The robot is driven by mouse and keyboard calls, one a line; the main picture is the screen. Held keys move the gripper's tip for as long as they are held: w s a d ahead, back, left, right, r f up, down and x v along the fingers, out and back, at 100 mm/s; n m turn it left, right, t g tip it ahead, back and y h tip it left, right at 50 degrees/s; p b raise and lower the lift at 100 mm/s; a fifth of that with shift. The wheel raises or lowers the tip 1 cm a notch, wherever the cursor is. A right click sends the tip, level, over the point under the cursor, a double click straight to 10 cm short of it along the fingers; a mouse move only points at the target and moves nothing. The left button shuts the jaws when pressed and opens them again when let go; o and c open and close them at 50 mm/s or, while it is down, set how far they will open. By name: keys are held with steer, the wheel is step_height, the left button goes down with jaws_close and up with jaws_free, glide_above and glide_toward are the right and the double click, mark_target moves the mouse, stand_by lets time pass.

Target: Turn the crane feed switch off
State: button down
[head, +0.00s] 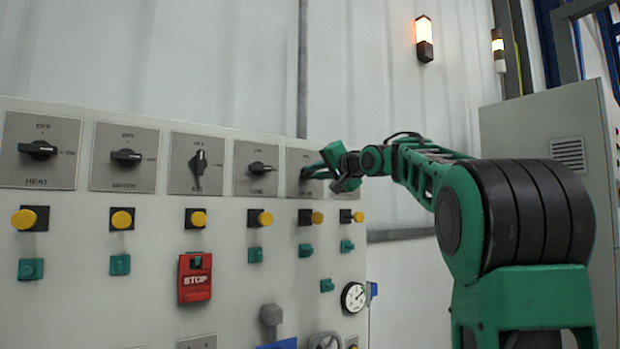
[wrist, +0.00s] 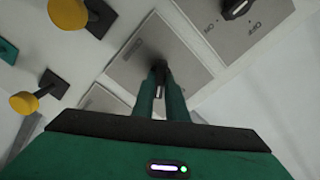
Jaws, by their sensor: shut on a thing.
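My gripper (head: 317,171) reaches from the right to the upper row of rotary switches on the pale control panel. Its fingers are closed on the black knob of a switch whose grey plate (head: 296,187) is near the right end of that row. In the wrist view the two green fingers (wrist: 160,78) meet over the same grey plate (wrist: 128,62).
Neighbouring switches stand to the left, including HEAT (head: 38,150) and WATER (head: 126,157). Yellow buttons (head: 197,218) and green switches (head: 255,254) sit below. A red STOP cover (head: 194,278) is lower. A grey cabinet (head: 545,125) stands at right; an orange lamp (head: 424,38) glows on the wall.

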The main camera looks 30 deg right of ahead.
steer(key=n, duration=1)
steer(key=shift+f, duration=0.2)
steer(key=shift+n, duration=0.5)
steer(key=c, duration=1.8)
jaws_free()
steer(key=shift+o, duration=0.2)
steer(key=shift+r, duration=0.1)
